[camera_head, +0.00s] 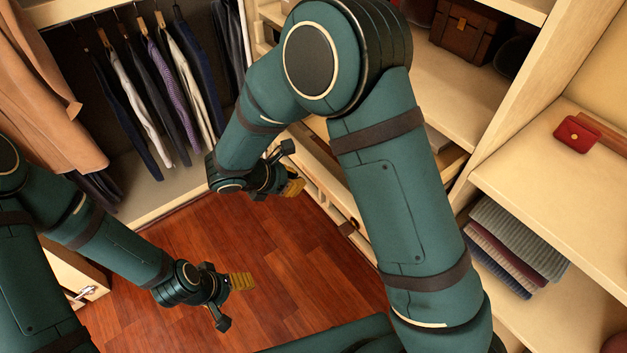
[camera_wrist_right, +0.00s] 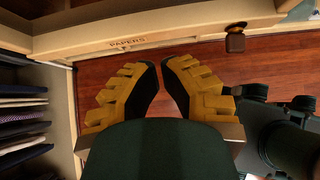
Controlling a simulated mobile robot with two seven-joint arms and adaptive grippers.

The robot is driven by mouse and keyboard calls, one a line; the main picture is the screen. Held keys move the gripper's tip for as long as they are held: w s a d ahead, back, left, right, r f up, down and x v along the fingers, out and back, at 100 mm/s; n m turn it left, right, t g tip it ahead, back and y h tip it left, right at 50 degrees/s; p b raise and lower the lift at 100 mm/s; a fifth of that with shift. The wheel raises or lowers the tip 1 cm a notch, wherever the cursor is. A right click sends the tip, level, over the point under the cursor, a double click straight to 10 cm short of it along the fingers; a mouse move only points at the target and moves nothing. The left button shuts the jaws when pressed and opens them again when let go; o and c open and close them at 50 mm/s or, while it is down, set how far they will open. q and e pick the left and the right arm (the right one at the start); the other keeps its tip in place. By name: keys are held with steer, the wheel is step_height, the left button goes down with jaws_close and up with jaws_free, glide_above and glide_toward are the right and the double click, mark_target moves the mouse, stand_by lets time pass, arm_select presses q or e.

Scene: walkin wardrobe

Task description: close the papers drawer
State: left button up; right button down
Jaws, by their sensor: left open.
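The papers drawer (camera_wrist_right: 165,38) crosses the top of the right wrist view; its pale wooden front carries the label PAPERS. A brown knob (camera_wrist_right: 235,40) sits on this front. In the head view, pale drawer fronts (camera_head: 328,203) stand right of my right gripper (camera_head: 291,187), partly hidden by my arm. The right gripper's yellow fingers (camera_wrist_right: 160,72) point toward the drawer front in the wrist view, their tips close together with nothing visible between them. The front appears just beyond the tips; contact cannot be told. My left gripper (camera_head: 238,282) is open and empty above the floor, away from the drawers.
Clothes (camera_head: 160,90) hang at the back left. A pale panel with a metal handle (camera_head: 85,293) stands at the lower left. Shelves on the right hold folded textiles (camera_head: 515,245), a red purse (camera_head: 577,134) and a brown case (camera_head: 465,30). The wooden floor (camera_head: 290,275) is clear.

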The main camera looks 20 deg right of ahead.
mark_target(335, 178)
steer(key=b+x, duration=0.2)
steer(key=x, duration=0.7)
steer(key=shift+d+f, duration=0.2)
steer(key=shift+f, duration=0.15)
steer(key=d, duration=0.1)
steer(key=w+d, duration=0.1)
steer(key=d, duration=0.1)
steer(key=shift+w+r, duration=0.1)
steer(key=shift+r, duration=0.05)
steer(key=shift+w+d, duration=0.15)
steer(key=shift+d, duration=0.15)
steer(key=w+d, duration=0.2)
steer(key=d, duration=0.5)
steer(key=w+d, duration=0.3)
steer(key=d, duration=0.5)
steer(key=w+d, duration=0.3)
steer(key=d, duration=0.5)
steer(key=shift+w+d, duration=0.1)
steer(key=shift+w, duration=0.1)
steer(key=shift+d+r, duration=0.1)
steer(key=shift+d, duration=0.05)
